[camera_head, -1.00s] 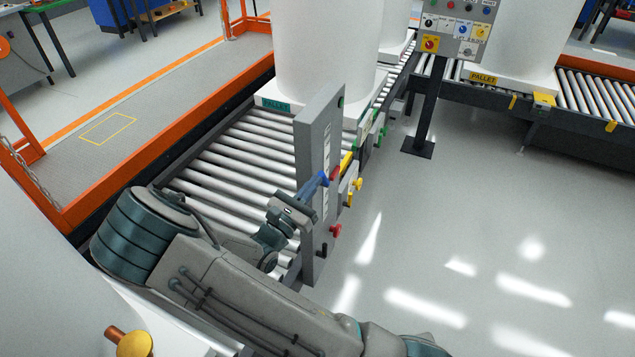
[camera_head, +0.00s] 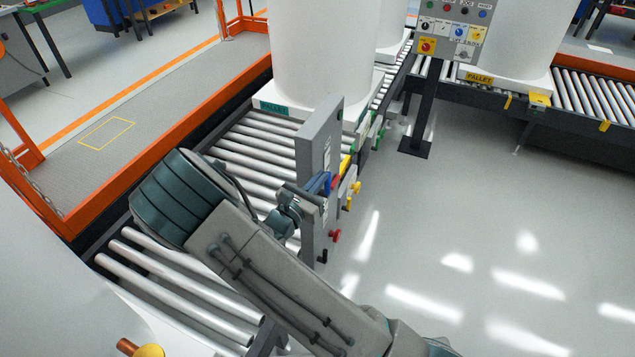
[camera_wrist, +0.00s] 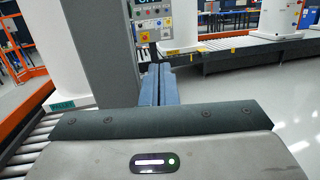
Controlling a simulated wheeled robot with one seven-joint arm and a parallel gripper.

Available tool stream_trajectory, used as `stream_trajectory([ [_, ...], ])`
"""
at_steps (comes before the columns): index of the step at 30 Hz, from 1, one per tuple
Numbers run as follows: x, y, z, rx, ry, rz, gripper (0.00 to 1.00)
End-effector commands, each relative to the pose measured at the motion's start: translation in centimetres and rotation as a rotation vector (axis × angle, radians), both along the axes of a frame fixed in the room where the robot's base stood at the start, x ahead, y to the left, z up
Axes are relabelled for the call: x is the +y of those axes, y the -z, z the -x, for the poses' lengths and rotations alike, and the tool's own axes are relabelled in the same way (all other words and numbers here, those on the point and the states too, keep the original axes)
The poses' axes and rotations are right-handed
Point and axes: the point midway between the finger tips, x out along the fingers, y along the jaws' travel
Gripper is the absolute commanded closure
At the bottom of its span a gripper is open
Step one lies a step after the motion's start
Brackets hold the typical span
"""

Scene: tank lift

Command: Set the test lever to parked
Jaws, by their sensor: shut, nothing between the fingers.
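A grey upright control panel (camera_head: 304,152) stands beside the roller conveyor; it also shows in the wrist view (camera_wrist: 97,45), close on the left. Its controls face right in the head view: a yellow knob (camera_head: 355,187), a red knob (camera_head: 335,236) and a small black handle (camera_head: 322,257) low down. I cannot tell which one is the test lever, and no label is readable. My gripper (camera_head: 325,183) has blue fingers, shut and empty, at the panel's near edge. In the wrist view the closed fingers (camera_wrist: 158,74) point forward beside the panel; contact is unclear.
Large white tanks (camera_head: 312,50) stand on pallets on the conveyor rollers (camera_head: 235,155). A second control post (camera_head: 424,105) with buttons stands further back, near another conveyor (camera_head: 600,98). An orange-edged platform (camera_head: 190,103) lies left. The floor on the right (camera_head: 480,220) is clear.

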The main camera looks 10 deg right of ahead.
Motion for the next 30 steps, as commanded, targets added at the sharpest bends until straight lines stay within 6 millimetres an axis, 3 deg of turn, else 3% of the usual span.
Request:
stream_trajectory([
  [19,0.1,-0.6,0.1,-0.006,0.005,0.002,1.0],
  [25,2.3,-1.3,2.0,-0.003,0.006,0.0,1.0],
  [30,4.9,-1.5,5.0,-0.002,0.007,-0.003,1.0],
])
